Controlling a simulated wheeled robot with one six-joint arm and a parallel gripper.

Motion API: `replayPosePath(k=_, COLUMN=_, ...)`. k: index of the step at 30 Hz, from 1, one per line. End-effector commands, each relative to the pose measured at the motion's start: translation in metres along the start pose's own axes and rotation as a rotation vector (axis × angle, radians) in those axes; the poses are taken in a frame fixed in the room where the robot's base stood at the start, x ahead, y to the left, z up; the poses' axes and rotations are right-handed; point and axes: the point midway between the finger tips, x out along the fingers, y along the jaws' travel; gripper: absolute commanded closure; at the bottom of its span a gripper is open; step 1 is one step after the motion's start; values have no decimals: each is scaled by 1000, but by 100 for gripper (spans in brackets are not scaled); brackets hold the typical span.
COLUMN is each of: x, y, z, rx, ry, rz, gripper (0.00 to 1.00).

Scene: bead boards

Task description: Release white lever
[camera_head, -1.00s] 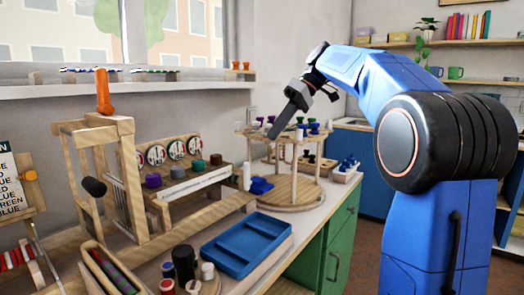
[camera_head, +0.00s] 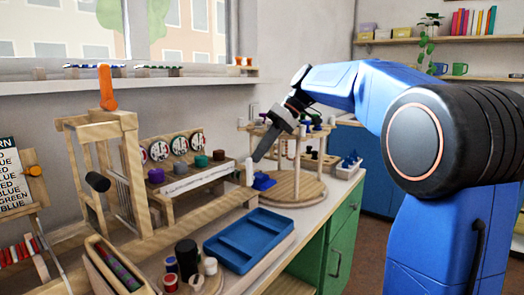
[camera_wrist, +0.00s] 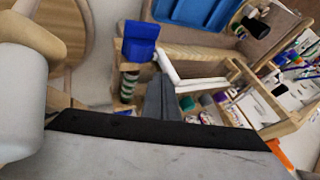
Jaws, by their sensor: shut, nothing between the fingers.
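The white lever (camera_head: 249,172) stands upright at the right end of the wooden dial stand in the head view. In the wrist view, the shut fingers (camera_wrist: 160,92) end next to the rod's bend. I cannot tell whether they touch it. A blue block (camera_head: 263,182) sits close to the lever's right; it also shows in the wrist view (camera_wrist: 141,42).
A round two-level wooden stand (camera_head: 292,192) is right of the lever. A blue tray (camera_head: 247,240) lies in front. A wooden frame with an orange lever (camera_head: 106,88) stands at the left. Dials and coloured knobs (camera_head: 199,160) line the stand left of my gripper.

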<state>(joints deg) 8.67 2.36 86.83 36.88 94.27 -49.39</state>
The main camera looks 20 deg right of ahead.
Motion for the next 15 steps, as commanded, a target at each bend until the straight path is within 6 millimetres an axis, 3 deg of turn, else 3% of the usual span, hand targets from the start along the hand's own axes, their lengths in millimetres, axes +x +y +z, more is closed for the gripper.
replayPosePath(k=15, x=0, y=-7, z=-1, rx=-24, ry=-13, rz=56, gripper=100)
